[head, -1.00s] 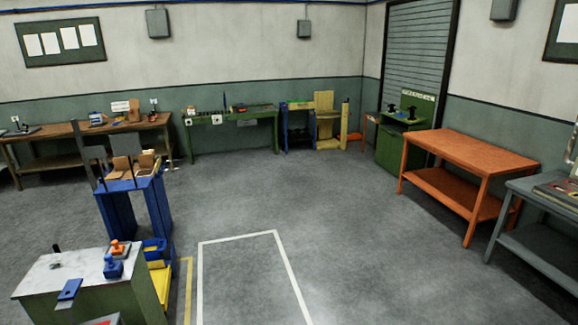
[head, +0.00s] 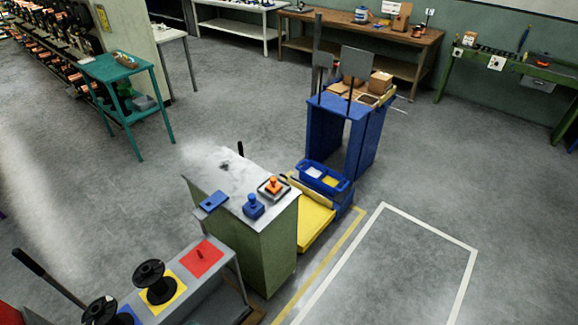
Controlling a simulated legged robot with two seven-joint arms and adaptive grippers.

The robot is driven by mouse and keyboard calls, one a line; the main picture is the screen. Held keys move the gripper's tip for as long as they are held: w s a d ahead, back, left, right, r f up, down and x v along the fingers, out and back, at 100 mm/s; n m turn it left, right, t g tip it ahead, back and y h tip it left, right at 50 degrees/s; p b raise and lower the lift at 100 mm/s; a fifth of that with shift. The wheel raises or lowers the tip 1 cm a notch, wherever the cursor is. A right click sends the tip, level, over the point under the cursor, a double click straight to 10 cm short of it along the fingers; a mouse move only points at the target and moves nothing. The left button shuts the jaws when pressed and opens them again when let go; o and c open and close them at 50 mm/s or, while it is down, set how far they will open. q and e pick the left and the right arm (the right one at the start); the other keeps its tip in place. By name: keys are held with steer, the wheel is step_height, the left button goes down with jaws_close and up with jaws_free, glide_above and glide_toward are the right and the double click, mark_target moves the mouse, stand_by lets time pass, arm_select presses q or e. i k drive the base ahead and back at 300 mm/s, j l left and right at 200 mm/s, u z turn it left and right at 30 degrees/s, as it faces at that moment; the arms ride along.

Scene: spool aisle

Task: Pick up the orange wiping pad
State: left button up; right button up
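A small orange object with a knob on top, which looks like the orange wiping pad (head: 273,185), sits on the light worktop of a green cabinet (head: 268,247). It rests near the worktop's right corner, on what looks like a small pale tray or base. A similar blue knobbed object (head: 254,207) stands just in front and to the left of it. Neither of my grippers is in view, and nothing touches the orange object.
A flat blue item (head: 214,201) and a small dark item lie on the same worktop. A grey bench (head: 208,285) with black spools (head: 160,283) stands in front. A yellow platform (head: 312,222) with a blue bin (head: 325,183) adjoins the cabinet's right. Open floor lies left and right.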

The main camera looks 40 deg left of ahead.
mark_target(273, 187)
steer(key=i+u, duration=0.2)
steer(key=i, duration=0.3)
steer(key=i+l+u, duration=0.2)
steer(key=i, duration=0.25)
steer(key=i+l+u, duration=0.2)
steer(key=i, duration=0.25)
steer(key=i+j, duration=0.05)
steer(key=j, duration=0.05)
